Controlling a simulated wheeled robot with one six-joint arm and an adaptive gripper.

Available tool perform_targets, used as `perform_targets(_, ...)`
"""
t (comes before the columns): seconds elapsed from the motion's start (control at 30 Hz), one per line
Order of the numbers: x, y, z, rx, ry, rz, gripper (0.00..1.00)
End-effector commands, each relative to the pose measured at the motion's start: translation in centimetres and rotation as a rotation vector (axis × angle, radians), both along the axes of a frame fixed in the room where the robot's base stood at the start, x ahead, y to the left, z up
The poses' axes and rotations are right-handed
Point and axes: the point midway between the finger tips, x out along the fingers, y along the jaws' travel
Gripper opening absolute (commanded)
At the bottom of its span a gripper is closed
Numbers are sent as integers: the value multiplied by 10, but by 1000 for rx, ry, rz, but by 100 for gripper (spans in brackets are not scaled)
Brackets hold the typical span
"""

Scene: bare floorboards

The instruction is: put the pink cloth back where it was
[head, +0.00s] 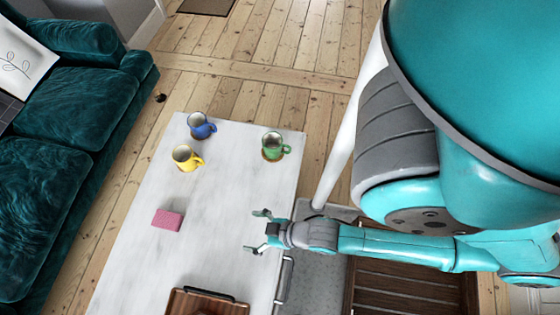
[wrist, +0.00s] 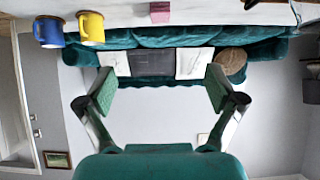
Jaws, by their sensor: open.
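The pink cloth (head: 167,220) is a small folded block lying on the white table (head: 212,205), left of my gripper and near the table's left edge. It also shows upside down at the top of the wrist view (wrist: 160,12). My gripper (head: 256,231) is open and empty over the right side of the table, apart from the cloth. In the wrist view, its two green-padded fingers (wrist: 161,88) are spread wide with nothing between them.
A blue mug (head: 201,126), a yellow mug (head: 186,158) and a green mug (head: 275,146) on a brown coaster stand toward the table's far end. A wooden tray (head: 205,303) with a dark handle lies at the near end. A teal sofa (head: 75,110) stands to the left.

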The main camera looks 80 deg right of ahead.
Motion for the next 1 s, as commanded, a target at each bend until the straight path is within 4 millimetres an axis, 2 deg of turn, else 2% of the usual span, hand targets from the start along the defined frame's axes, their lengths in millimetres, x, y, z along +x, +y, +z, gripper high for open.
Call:
perform_targets(0.03,-13,0,16,0,-27,0,93)
perform_targets(0.2,-45,0,76,0,-142,0,93)
perform_targets(0.4,-70,0,144,0,-262,0,93)
perform_targets(0.5,-76,0,166,0,-301,0,93)
perform_targets(0.6,-79,0,179,0,-324,0,93)
perform_targets(0.7,-81,0,183,0,-332,0,93)
perform_targets(1.0,-80,0,183,0,-332,0,93)
